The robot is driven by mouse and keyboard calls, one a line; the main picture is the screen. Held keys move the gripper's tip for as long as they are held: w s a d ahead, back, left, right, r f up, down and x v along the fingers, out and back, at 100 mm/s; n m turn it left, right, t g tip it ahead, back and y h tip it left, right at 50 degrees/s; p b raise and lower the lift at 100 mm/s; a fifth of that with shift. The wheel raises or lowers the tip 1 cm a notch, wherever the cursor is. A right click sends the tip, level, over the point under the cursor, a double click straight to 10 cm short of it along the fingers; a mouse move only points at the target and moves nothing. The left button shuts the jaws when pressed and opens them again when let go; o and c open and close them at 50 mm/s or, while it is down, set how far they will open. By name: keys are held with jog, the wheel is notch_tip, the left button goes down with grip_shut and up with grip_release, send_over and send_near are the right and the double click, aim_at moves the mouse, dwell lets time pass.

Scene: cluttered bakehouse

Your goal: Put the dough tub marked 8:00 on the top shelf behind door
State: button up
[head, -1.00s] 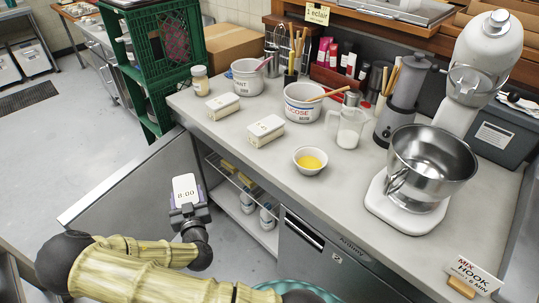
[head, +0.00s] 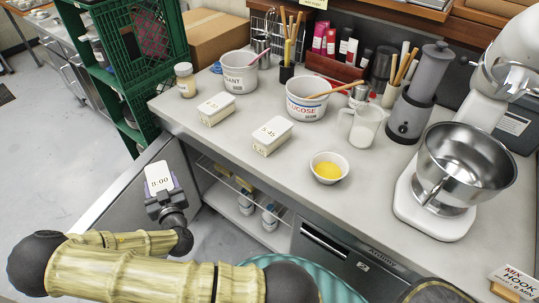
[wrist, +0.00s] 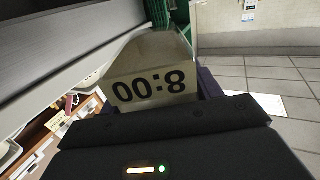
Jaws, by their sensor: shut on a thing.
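My gripper (head: 166,198) is shut on a white dough tub (head: 158,178) whose label reads 8:00. In the wrist view the same tub (wrist: 150,82) sits between the jaws, its label upside down. I hold it in front of the open grey door (head: 178,160), left of the cabinet opening and below counter height. Inside the opening are a wire top shelf (head: 226,178), with yellow blocks at its back, and a lower shelf (head: 226,207) with several white containers. The cabinet's far interior is partly hidden.
Two similar tubs stand on the counter (head: 255,95): one marked about 5:45 (head: 272,138) and another (head: 216,108). A bowl of yellow liquid (head: 328,168) sits near the counter's front edge. A green crate stack (head: 125,60) stands left of the counter. Floor beyond the door is clear.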

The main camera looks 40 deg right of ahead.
dwell(0.3)
jog(key=shift+d+f+h+b, duration=0.25)
jog(key=shift+f+b, duration=0.2)
jog(key=shift+b, duration=0.25)
jog(key=s+d+f+m+g+h+b, duration=0.3)
jog(key=s+f+m+g+h+b, duration=0.1)
jog(key=f+b, duration=0.6)
jog(key=s+d+f+m+g+h+b, duration=0.3)
jog(key=s+f+m+g+h+b, duration=0.1)
jog(key=f+b, duration=0.7)
jog(key=s+d+f+m+g+h+b, duration=0.4)
jog(key=s+f+b, duration=0.4)
jog(key=f+b, duration=0.3)
jog(key=m+g+b, duration=0.1)
jog(key=g+b, duration=0.1)
jog(key=b, duration=0.2)
jog(key=shift+g, duration=0.3)
jog(key=shift+b, duration=0.3)
